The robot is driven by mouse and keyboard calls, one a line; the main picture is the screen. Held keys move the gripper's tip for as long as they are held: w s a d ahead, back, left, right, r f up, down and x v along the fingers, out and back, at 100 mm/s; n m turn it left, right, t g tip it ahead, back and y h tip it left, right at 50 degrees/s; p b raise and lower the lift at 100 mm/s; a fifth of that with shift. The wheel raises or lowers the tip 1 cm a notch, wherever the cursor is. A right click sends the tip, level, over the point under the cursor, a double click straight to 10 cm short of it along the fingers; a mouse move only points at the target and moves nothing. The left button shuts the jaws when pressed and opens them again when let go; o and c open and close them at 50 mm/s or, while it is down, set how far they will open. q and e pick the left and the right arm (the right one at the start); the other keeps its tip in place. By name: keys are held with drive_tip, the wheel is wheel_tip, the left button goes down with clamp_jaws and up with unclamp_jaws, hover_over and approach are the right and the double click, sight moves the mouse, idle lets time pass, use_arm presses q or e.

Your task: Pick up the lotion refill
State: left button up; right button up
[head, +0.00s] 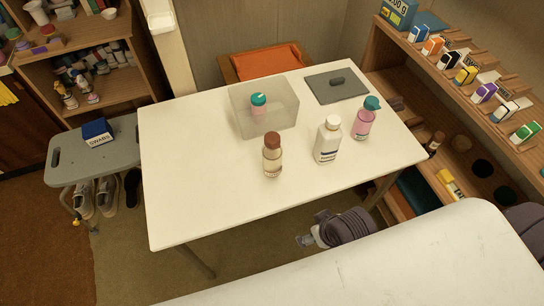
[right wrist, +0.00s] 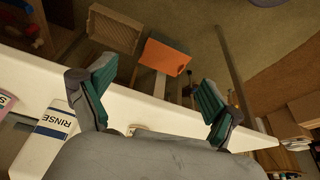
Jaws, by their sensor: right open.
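Several bottles stand on the white table (head: 200,190). I cannot read which is the lotion refill. A pink bottle with a teal cap (head: 363,121) stands upright at the right. A white bottle (head: 327,143) stands left of it, and a cream bottle with a brown cap (head: 272,158) further left. Another pink, teal-capped bottle (head: 258,110) is inside a clear bin (head: 281,117). My right gripper (right wrist: 158,95) is open and empty, its teal pads wide apart. A white bottle labelled RINSE (right wrist: 55,125) is left of it, apart from its fingers. My left gripper is not in view.
A grey lid (head: 325,90) lies at the table's back right. An orange cushion (head: 266,61) is behind the table. Shelves with small boxes (head: 465,76) flank the right side. A grey stool (head: 65,160) stands at the left. The table's front left is clear.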

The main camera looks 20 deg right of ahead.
drive_tip(key=w+a+r+t+y, duration=0.1)
drive_tip(key=w+r+t, duration=0.2)
drive_tip(key=r, duration=0.3)
drive_tip(key=t+y, duration=0.1)
drive_tip(key=t, duration=0.5)
approach(279, 156)
drive_tip(key=x, duration=0.8)
drive_tip(key=shift+w, duration=0.1)
drive_tip(key=x, duration=0.5)
drive_tip(key=shift+a+f+p, duration=0.3)
drive_tip(key=shift+f+p, duration=0.05)
drive_tip(key=shift+p, duration=0.05)
drive_tip(key=c, duration=1.5)
